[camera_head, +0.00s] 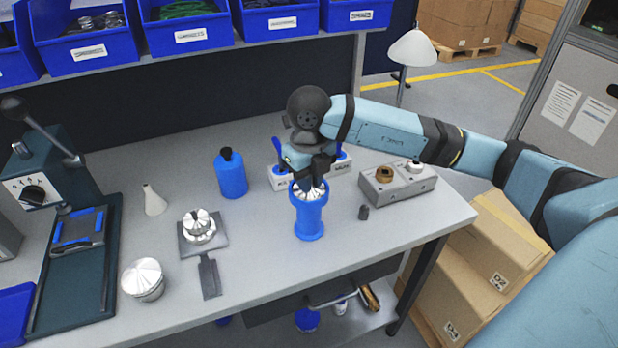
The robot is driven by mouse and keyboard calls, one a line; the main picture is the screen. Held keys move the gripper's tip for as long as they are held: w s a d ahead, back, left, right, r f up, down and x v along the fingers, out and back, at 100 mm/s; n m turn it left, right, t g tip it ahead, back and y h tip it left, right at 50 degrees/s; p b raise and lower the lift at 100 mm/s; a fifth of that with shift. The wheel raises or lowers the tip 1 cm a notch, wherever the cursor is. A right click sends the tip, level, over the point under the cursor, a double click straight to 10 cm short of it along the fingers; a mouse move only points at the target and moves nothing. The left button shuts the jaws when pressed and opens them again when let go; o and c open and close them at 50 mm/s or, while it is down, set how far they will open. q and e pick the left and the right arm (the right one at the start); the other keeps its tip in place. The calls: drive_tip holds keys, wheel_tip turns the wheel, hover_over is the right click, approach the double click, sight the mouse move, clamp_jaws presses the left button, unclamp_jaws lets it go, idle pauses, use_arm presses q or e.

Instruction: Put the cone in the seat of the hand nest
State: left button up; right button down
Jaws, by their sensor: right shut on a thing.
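My right gripper (321,172) points down above a blue flanged stand (309,222), which looks like the hand nest. It is shut on a shiny metal piece with a conical top (313,191), which looks like the cone. The cone is at the mouth of the blue stand. The fingers partly cover it, and I cannot tell whether it rests fully in the seat. The stand is upright on the grey bench. My left gripper is not in view.
Left are a stepped metal part (198,226) on a handled dark plate (209,278), a domed metal part (144,280), a pale cone-shaped bottle (154,201) and a blue bottle (232,176). Right are a small dark cylinder (364,212) and a grey block (400,188).

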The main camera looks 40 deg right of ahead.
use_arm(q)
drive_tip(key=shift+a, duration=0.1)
use_arm(e)
drive_tip(key=shift+f, duration=0.1)
drive_tip(key=c, duration=1.1)
unclamp_jaws()
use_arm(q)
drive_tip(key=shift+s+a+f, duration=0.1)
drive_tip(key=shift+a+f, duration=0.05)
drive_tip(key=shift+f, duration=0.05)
use_arm(e)
drive_tip(key=shift+r, duration=0.3)
wheel_tip(320, 180, up, 10)
drive_tip(key=shift+r, duration=0.2)
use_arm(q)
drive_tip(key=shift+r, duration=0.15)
use_arm(e)
drive_tip(key=shift+r, duration=0.7)
